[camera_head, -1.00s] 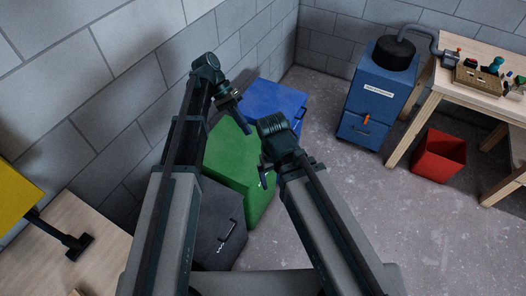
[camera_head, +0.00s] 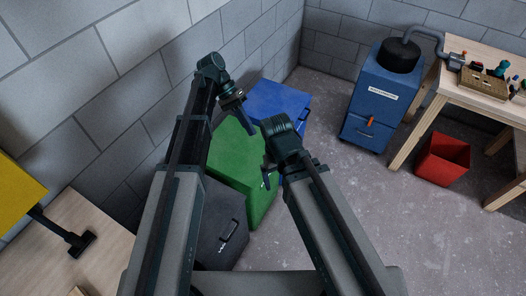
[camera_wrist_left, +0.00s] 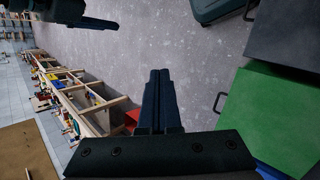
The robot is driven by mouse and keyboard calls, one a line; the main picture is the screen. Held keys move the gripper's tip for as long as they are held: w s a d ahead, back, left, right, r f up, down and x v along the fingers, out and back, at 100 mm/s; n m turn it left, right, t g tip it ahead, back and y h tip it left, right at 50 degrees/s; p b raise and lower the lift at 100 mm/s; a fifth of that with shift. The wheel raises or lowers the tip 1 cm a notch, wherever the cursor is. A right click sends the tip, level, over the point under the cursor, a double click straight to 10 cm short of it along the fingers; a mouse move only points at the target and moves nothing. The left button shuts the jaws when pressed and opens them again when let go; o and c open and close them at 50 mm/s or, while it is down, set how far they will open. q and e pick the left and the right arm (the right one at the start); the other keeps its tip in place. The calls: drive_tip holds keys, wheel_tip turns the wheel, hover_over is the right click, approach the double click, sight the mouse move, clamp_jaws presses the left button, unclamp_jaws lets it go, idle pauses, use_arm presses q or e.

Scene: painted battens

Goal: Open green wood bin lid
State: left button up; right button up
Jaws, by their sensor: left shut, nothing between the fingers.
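The green wood bin (camera_head: 238,158) stands on the floor against the wall, between a black bin and a blue bin, and its lid is down. In the left wrist view its green top (camera_wrist_left: 266,124) is at the right, with a dark handle on its edge. My left gripper (camera_head: 250,128) is above the bin's far part, with its fingers shut and empty. In the left wrist view the shut fingers (camera_wrist_left: 158,80) point over the floor, apart from the handle. My right gripper (camera_head: 266,180) is beside the green bin's front edge; its fingers are too small to judge.
The black bin (camera_head: 222,222) is nearer and the blue bin (camera_head: 278,102) farther along the wall. A blue machine (camera_head: 378,98), a red bin (camera_head: 443,158) and a wooden workbench (camera_head: 470,95) stand at the right. The floor (camera_head: 345,195) between is clear.

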use_arm(q)
drive_tip(key=o, duration=0.4)
drive_tip(key=shift+a, duration=0.1)
